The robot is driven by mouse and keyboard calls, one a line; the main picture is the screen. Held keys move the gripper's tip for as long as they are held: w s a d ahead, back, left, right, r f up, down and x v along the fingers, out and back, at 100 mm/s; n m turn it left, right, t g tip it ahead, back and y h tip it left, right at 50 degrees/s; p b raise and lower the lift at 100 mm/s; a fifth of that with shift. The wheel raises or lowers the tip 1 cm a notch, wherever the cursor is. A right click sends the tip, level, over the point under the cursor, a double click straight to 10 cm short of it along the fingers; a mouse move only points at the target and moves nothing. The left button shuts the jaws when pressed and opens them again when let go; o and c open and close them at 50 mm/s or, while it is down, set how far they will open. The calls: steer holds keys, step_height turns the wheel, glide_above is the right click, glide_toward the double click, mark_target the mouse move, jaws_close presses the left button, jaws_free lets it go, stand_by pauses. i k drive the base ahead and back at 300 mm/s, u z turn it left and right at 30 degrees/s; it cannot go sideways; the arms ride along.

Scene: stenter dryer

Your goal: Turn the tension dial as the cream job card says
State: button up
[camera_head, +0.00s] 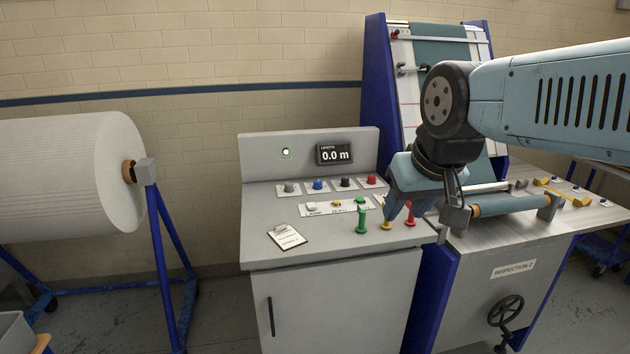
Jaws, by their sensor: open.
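A cream card on a clipboard (287,237) lies at the front left of the grey console top; its writing is too small to read. Behind it is a row of small knobs: grey (290,188), blue (319,185), black (346,183) and red (370,181). Their labels are unreadable, so I cannot tell which is the tension dial. My gripper (422,216) is open, its fingers pointing down above the console's right end. It is to the right of the knobs and apart from them. It partly hides the console's right side.
A pale strip (327,209) with small controls lies before the knobs. A display (334,154) reads 0.0 m. An inspection table (500,237) adjoins on the right; a fabric roll (70,172) is left.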

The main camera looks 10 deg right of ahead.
mark_target(318, 184)
steer(key=z, duration=0.05)
steer(key=i, duration=0.85)
steer(key=u, duration=0.05)
